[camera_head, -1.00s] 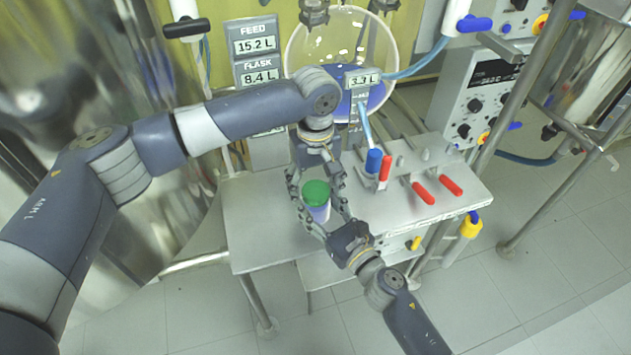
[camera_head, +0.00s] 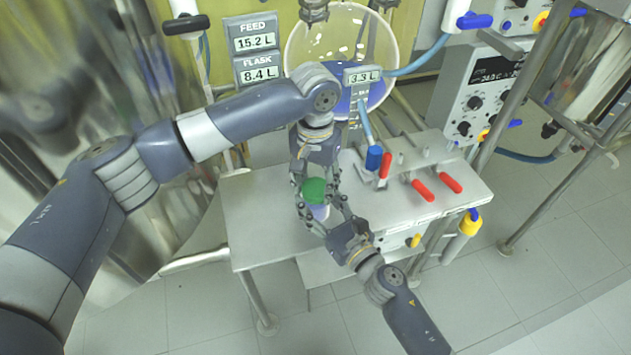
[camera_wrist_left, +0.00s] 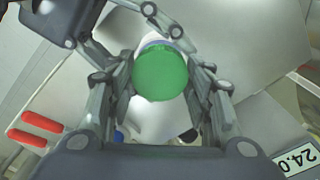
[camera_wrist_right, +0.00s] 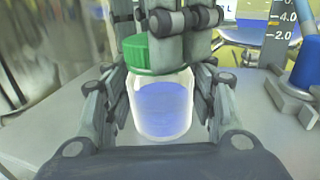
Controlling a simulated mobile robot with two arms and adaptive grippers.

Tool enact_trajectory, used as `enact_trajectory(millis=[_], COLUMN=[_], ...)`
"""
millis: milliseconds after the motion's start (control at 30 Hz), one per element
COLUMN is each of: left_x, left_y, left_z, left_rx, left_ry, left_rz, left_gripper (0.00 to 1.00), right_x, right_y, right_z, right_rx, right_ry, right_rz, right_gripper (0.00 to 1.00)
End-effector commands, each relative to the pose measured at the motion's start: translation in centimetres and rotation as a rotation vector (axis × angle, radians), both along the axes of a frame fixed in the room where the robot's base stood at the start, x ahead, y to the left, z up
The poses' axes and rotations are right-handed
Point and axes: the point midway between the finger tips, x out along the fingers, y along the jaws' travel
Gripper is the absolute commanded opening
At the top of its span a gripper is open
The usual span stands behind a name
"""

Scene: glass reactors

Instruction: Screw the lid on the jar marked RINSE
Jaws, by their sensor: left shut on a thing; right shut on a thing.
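The jar (camera_wrist_right: 160,108) is clear glass with blue liquid and stands upright; its marking does not show. The green lid (camera_wrist_right: 148,58) sits on the jar's mouth, roughly level; I cannot tell how tightly. In the head view the lid (camera_head: 314,188) hides most of the jar (camera_head: 319,212). My left gripper (camera_head: 316,181) comes from above and is shut on the lid, its fingers on either side of it in the left wrist view (camera_wrist_left: 160,80). My right gripper (camera_head: 322,209) comes from the front and is shut around the jar's body.
The jar is over a steel bench (camera_head: 262,225) with free room to its left. Red-handled clamps (camera_head: 422,190) and a blue-handled valve (camera_head: 374,158) stand to the right. A round glass vessel (camera_head: 340,45) with blue liquid is behind, beside display panels (camera_head: 257,44).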

Motion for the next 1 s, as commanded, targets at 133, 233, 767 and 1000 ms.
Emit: enact_trajectory(millis=[133, 233, 767, 1000], left_x=[-0.03, 0.00, 0.10, 0.10], left_y=[0.08, 0.10, 0.12, 0.11], left_z=[-0.15, -0.13, -0.16, -0.14], left_rx=[0.001, 0.002, 0.003, 0.003], left_ry=[0.002, 0.002, -0.001, -0.002], left_rz=[-0.234, -0.397, -1.092, -1.090], left_gripper=[0.18, 0.18, 0.18, 0.70], right_x=[0.03, 0.02, 0.02, 0.02], right_y=[-0.08, -0.09, -0.09, -0.08], right_z=[-0.06, -0.06, -0.06, -0.06], right_rx=[-0.001, -0.001, -0.001, -0.001], right_ry=[0.001, 0.001, 0.001, 0.000], right_rz=[-0.002, -0.002, -0.002, -0.002], right_gripper=[0.00, 0.00, 0.00, 0.00])
